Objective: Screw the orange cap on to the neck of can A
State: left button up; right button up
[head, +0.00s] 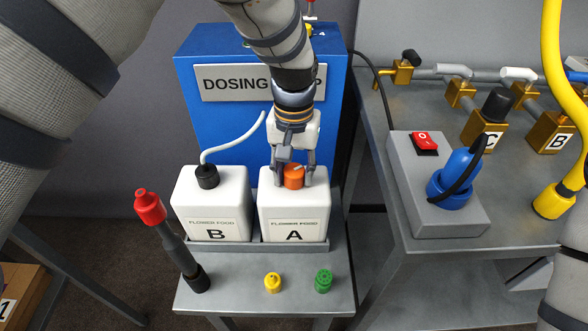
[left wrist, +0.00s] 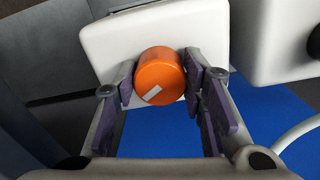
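Can A (head: 294,215) is a white container labelled "FLOWER FOOD A", standing upright in a grey tray in the head view. Its pale top also shows in the left wrist view (left wrist: 110,40). The orange cap (head: 293,177) is upright over the top of can A; in the left wrist view (left wrist: 160,78) it shows a pale mark on its top. My left gripper (head: 293,174) points down over can A, with its fingertips against both sides of the cap. The neck is hidden beneath the cap, so I cannot tell how far down the cap sits.
Can B (head: 210,210), with a black cap and white tube, stands left of can A. The blue dosing pump (head: 195,125) is behind.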

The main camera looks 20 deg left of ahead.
pick_arm(q)
jog(key=shift+c, duration=1.3)
jog(key=m, duration=0.8)
jog(key=shift+m, duration=1.2)
jog(key=shift+f, duration=0.1)
jog(key=shift+m, duration=0.8)
jog(key=m, duration=0.4)
jog(key=shift+m, duration=0.4)
jog(key=o, duration=1.3)
